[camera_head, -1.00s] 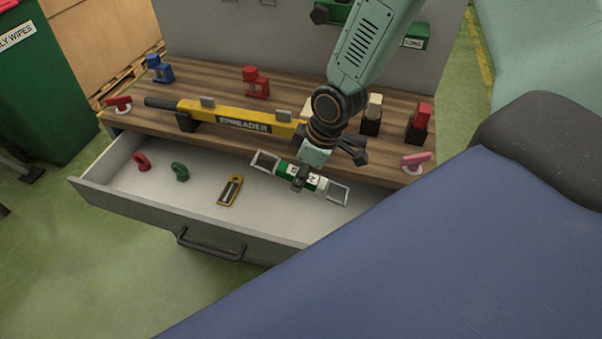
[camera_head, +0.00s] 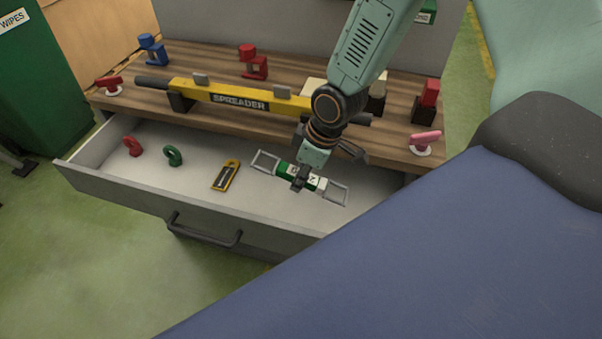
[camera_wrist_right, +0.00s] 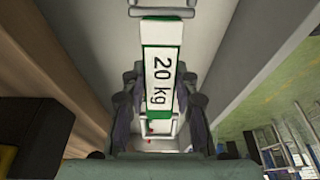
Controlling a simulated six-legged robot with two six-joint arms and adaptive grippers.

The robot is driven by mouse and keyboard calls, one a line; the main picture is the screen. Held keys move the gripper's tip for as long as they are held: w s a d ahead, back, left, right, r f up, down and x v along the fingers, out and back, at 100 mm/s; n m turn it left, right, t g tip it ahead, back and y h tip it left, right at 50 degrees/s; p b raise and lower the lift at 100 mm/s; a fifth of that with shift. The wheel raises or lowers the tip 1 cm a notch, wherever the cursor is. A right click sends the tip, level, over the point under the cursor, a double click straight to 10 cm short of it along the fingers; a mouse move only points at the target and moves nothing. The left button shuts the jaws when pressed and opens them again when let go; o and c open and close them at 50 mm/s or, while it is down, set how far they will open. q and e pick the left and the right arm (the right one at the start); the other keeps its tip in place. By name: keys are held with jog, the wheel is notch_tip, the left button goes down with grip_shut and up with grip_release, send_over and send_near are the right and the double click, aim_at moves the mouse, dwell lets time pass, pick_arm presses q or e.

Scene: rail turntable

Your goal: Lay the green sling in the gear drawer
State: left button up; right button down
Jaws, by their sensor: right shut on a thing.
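The green sling (camera_head: 287,169) is a short green band with a white label and a grey metal loop at each end. In the right wrist view the sling (camera_wrist_right: 160,65) reads "20 kg" and lies lengthwise between the fingers. My right gripper (camera_head: 301,178) is shut on its middle, from above. The gear drawer (camera_head: 130,182) is pulled open, and the sling is over its right part. I cannot tell whether the sling touches the drawer floor. My left gripper is not in view.
In the drawer lie a red ring (camera_head: 132,147), a green ring (camera_head: 173,155) and a yellow tag (camera_head: 226,176), left of the sling. A yellow spreader bar (camera_head: 215,94) and several clamps stand on the wooden bench top (camera_head: 210,65) behind. The drawer handle (camera_head: 204,232) faces front.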

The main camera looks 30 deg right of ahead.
jog(key=shift+f+b, duration=2.6)
jog(key=shift+f, duration=0.3)
jog(key=shift+c, duration=1.6)
grip_release()
jog(key=shift+r, duration=0.1)
jog(key=shift+p+v, duration=1.2)
jog(key=shift+p, duration=2.45)
jog(key=shift+p+v, duration=2.25)
jog(key=shift+p, duration=1.45)
